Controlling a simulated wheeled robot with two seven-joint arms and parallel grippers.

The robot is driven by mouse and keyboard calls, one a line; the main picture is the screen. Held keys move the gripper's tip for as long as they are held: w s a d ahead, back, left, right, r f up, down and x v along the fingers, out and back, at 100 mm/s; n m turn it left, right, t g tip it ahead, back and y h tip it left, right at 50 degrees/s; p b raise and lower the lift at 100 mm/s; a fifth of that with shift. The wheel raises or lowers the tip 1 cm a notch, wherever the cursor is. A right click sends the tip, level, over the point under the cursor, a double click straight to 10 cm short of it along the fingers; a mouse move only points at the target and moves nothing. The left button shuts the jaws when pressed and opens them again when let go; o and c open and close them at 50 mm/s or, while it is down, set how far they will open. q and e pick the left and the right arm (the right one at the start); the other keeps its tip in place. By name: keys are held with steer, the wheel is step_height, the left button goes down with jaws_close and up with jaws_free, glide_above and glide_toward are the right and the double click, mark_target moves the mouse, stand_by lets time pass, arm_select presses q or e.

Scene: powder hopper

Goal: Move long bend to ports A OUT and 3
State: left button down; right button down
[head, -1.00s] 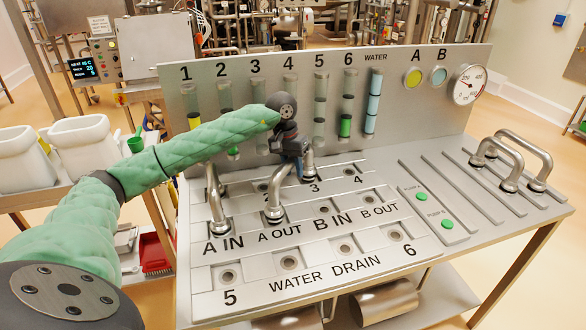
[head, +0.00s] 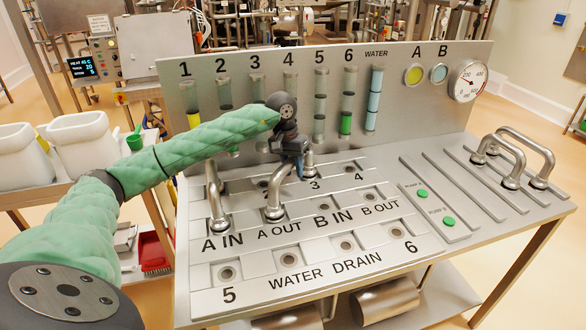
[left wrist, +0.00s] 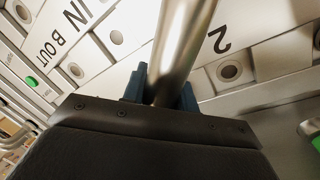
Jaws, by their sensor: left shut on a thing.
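The long bend (head: 274,198), a bare metal pipe, spans the port plate. Its front end stands at port A OUT and its rear leg (head: 309,164) comes down by port 3. I cannot tell whether both ends are fully seated. My left gripper (head: 298,168) is shut on the bend from above, hiding its upper middle. In the left wrist view, the pipe (left wrist: 178,50) runs between the blue fingertips (left wrist: 161,88). My right gripper is not in view.
Another metal bend (head: 213,190) stands at A IN, left of the held one, its far end hidden behind my arm. Two bends (head: 501,165) (head: 527,142) stand on the slotted right side. Upright level tubes (head: 347,105) line the back panel. Ports by B IN and B OUT look free.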

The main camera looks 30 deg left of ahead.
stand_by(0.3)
arm_select(q)
steer(key=c, duration=1)
jaws_free()
